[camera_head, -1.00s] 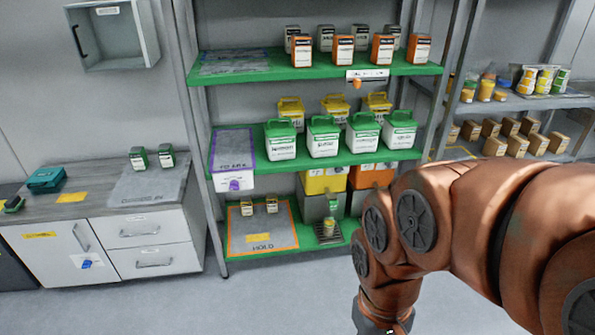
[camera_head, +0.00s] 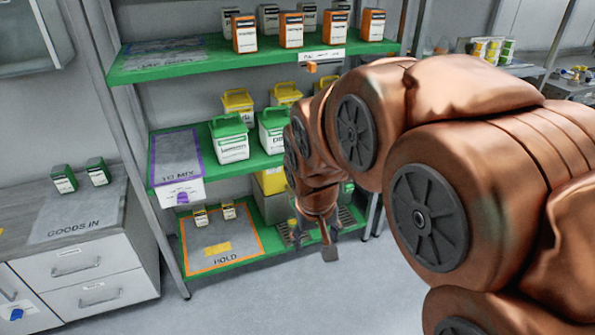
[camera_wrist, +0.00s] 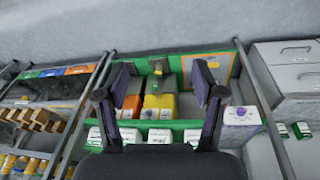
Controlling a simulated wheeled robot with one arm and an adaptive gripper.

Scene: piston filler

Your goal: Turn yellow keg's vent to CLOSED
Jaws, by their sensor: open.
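The yellow keg (camera_head: 271,181) shows only in part in the head view, low on the green shelf unit behind my arm. In the wrist view, which looks upside down, the yellow keg (camera_wrist: 158,106) lies between my finger lines, beside an orange keg (camera_wrist: 130,107). I cannot make out its vent or setting. In the head view my gripper (camera_head: 318,242) hangs in front of the lower shelf, partly hidden.
Green-lidded tubs (camera_head: 231,140) stand on the middle shelf and labelled boxes (camera_head: 291,31) on the top one. The HOLD mat (camera_head: 222,252) holds small jars on the lower shelf. A purple-marked box (camera_head: 181,193) juts from the middle shelf. Floor in front is clear.

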